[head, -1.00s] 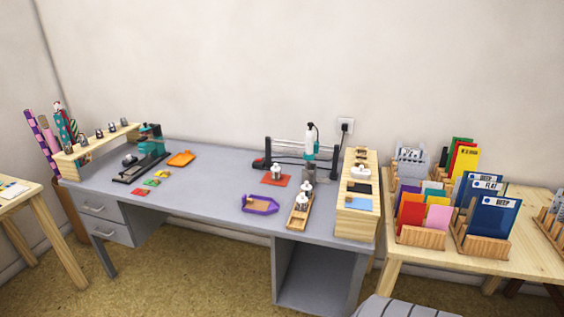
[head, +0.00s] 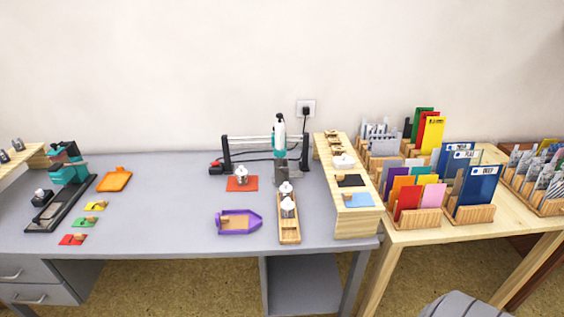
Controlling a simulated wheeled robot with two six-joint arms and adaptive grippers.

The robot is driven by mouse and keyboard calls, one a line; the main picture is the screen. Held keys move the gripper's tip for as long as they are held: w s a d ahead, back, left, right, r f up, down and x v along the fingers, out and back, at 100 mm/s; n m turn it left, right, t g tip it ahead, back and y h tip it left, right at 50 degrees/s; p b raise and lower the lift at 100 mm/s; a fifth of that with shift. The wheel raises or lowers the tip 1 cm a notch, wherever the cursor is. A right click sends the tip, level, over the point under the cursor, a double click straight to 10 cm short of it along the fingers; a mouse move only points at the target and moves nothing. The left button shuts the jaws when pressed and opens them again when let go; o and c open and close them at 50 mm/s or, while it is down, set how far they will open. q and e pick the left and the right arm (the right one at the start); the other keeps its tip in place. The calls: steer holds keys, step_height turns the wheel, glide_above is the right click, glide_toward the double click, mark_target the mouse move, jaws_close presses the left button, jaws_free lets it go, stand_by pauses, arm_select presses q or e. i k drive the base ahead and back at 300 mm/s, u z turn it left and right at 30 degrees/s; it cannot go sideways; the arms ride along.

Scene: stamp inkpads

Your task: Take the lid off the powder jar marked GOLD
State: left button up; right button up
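Three small jars with knobbed metal lids stand on the grey desk (head: 180,215). One jar (head: 241,175) is on an orange-red mat (head: 242,184) left of the rotary tool. Two more jars, a rear one (head: 286,189) and a front one (head: 288,208), stand in a narrow wooden tray (head: 289,235). All three look lidded and upright. Any markings are too small to read, so I cannot tell which is GOLD. Neither of my grippers shows in the head view.
A purple tray (head: 239,221) lies left of the wooden tray. A teal-and-white tool (head: 279,135) stands behind the jars. A wooden shelf (head: 357,222) borders them on the right. A teal press (head: 64,170) and orange tray (head: 114,180) are left. The desk's middle is clear.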

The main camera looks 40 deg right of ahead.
mark_target(241, 172)
steer(key=z, duration=0.9)
steer(key=i, duration=0.8)
steer(key=z, duration=0.8)
